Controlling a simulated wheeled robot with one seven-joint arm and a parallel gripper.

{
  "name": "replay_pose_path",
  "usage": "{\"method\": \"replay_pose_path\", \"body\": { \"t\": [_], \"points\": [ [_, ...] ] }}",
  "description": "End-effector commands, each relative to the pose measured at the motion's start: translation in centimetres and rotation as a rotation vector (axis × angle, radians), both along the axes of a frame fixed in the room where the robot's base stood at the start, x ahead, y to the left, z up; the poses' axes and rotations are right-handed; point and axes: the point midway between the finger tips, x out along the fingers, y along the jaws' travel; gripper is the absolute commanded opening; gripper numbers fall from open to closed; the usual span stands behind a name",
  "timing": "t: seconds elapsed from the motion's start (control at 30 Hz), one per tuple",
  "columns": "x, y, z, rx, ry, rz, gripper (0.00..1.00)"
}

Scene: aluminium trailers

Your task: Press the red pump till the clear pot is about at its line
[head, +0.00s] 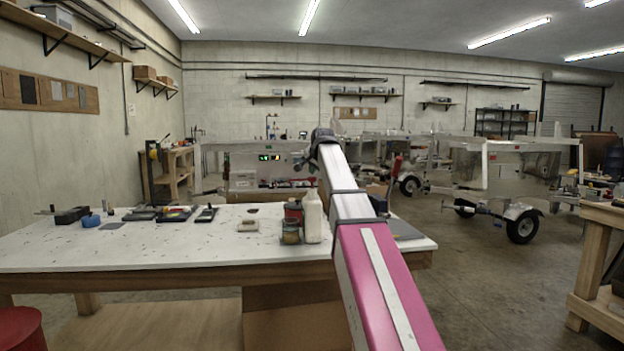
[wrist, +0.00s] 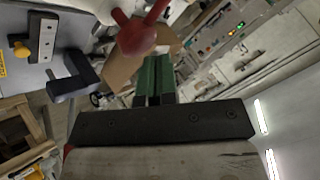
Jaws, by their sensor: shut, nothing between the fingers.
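In the wrist view my gripper (wrist: 155,68) shows its green fingers closed together with nothing between them. A red rounded part with two short arms (wrist: 137,38), which looks like the red pump, is just beyond the fingertips at the top of the picture. I cannot tell whether the fingers touch it. In the head view my arm reaches away over the table, and its far end hides most of what lies behind it. I cannot make out the clear pot or its line in either view.
The white table (head: 150,240) holds a white bottle (head: 312,217), a small jar (head: 290,232), a red can (head: 293,210) and several tools. A trailer with a lit panel (head: 270,157) stands behind it. Another trailer (head: 500,170) is at the right, with open floor before it.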

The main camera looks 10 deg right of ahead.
Motion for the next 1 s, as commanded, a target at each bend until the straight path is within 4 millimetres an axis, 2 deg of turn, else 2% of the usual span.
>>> {"method": "replay_pose_path", "body": {
  "t": [1.0],
  "points": [
    [-0.01, 0.01, -1.01, 0.000, 0.001, 0.000, 0.00]
  ]
}}
